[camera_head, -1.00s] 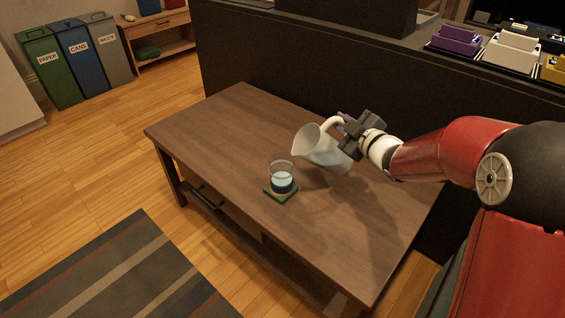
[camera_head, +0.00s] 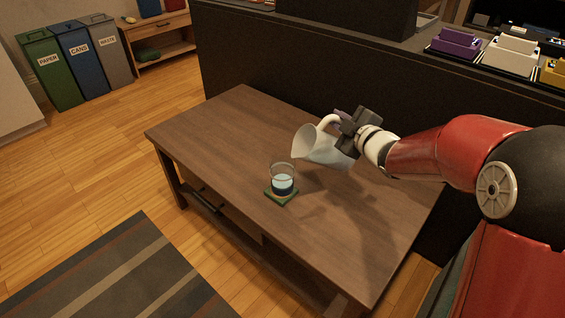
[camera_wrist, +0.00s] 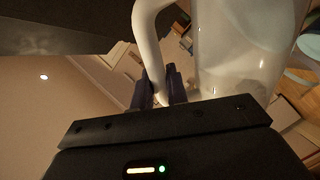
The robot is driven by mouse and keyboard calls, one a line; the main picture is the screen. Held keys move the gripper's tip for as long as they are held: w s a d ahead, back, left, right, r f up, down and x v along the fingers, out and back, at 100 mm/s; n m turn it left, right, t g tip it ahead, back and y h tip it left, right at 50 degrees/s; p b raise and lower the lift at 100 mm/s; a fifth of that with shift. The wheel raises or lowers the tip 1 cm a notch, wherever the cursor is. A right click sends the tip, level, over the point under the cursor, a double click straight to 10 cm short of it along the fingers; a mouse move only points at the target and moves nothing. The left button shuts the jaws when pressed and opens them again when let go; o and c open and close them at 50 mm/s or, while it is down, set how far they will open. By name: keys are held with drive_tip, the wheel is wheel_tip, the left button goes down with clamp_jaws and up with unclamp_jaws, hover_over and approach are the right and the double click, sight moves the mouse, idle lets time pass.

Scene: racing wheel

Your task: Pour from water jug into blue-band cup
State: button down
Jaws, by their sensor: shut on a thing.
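The pale water jug (camera_head: 318,147) is held by its handle above the table, tilted with its mouth toward the left. My gripper (camera_head: 347,118) is shut on the jug's handle. In the wrist view the dark fingertips (camera_wrist: 163,88) close around the white handle (camera_wrist: 147,40), beside the translucent jug body (camera_wrist: 240,50). The clear blue-band cup (camera_head: 282,179) stands upright on a green-edged coaster (camera_head: 282,197), to the lower left of the jug's mouth. It holds pale liquid, with a dark blue band low down. No falling stream can be made out.
The brown wooden table (camera_head: 225,130) is otherwise bare. A black partition (camera_head: 270,70) stands behind it, with purple, white and yellow items on top at right. A striped rug (camera_head: 120,270) lies in front. Labelled bins (camera_head: 80,60) stand far back left.

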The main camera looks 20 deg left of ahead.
drive_tip(key=shift+s+a+r+n+h+b, duration=0.15)
drive_tip(key=shift+s+a+r+n, duration=0.35)
drive_tip(key=shift+r, duration=0.2)
drive_tip(key=shift+s+a+r+n+h+b, duration=0.15)
drive_tip(key=shift+s+a+r+n, duration=0.2)
drive_tip(key=shift+r+n, duration=0.3)
idle(3.8)
drive_tip(key=w+d+f+m, duration=0.2)
drive_tip(key=f+m, duration=0.1)
drive_tip(key=w+d+f+m+y+p, duration=0.1)
drive_tip(key=shift+w+d+f+m, duration=0.25)
drive_tip(key=shift+f, duration=0.1)
drive_tip(key=shift+s+a, duration=0.2)
drive_tip(key=w+d+f+m+y+p, duration=0.1)
drive_tip(key=w+d+f+m+y, duration=0.1)
drive_tip(key=w+d+f+m, duration=0.45)
wheel_tip(320, 180, up, 6)
drive_tip(key=s+a+m+p, duration=0.1)
drive_tip(key=p, duration=0.2)
drive_tip(key=shift+s+a, duration=0.15)
drive_tip(key=shift+s, duration=0.1)
